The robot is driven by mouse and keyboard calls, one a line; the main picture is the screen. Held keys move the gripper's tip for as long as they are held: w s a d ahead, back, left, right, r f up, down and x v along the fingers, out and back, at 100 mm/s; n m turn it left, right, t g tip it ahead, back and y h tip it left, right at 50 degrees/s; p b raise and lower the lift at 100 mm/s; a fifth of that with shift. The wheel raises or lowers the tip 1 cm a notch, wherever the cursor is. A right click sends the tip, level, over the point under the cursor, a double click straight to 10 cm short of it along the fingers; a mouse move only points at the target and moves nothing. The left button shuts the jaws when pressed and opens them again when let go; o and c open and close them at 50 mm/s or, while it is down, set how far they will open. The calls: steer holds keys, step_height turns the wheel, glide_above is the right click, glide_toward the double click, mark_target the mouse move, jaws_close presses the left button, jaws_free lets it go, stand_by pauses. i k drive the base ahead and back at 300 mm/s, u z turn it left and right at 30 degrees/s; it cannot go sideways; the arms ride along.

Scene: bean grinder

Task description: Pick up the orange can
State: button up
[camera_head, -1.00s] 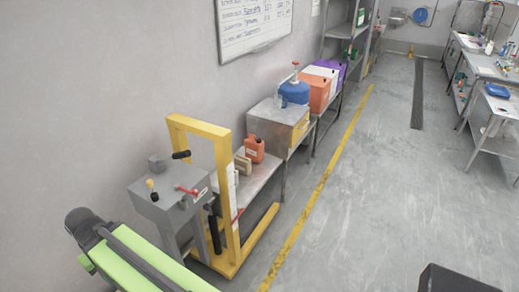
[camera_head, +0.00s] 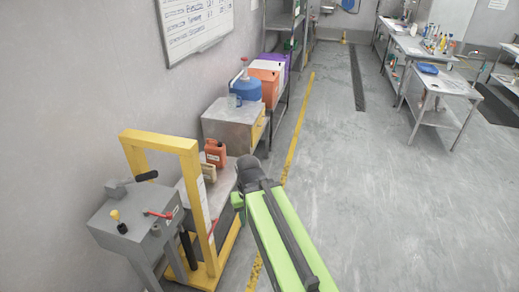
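The orange can (camera_head: 216,152) is a small jug-like container with a pale label, standing upright on a low metal table (camera_head: 226,180) by the left wall. It is just behind the yellow frame, and its lower part is partly covered by a tan block-like thing (camera_head: 208,172). My green arm (camera_head: 283,238) reaches up from the bottom of the picture, with a dark rounded joint at its far end. That end shows to the right of the can, apart from it in the picture. My gripper's fingers do not show.
A yellow upright frame (camera_head: 161,142) and a grey control box (camera_head: 125,222) stand in front of the can. A metal box (camera_head: 226,128), a blue container (camera_head: 248,90) and an orange bin (camera_head: 267,88) are beyond it. Open floor (camera_head: 350,170) lies right.

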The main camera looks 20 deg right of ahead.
mark_target(215, 151)
steer(key=z, duration=2)
steer(key=i, duration=2.9)
steer(key=u, duration=5.2)
steer(key=i, duration=0.1)
steer(key=z, duration=2.3)
steer(key=k, duration=0.15)
steer(key=u, duration=1.1)
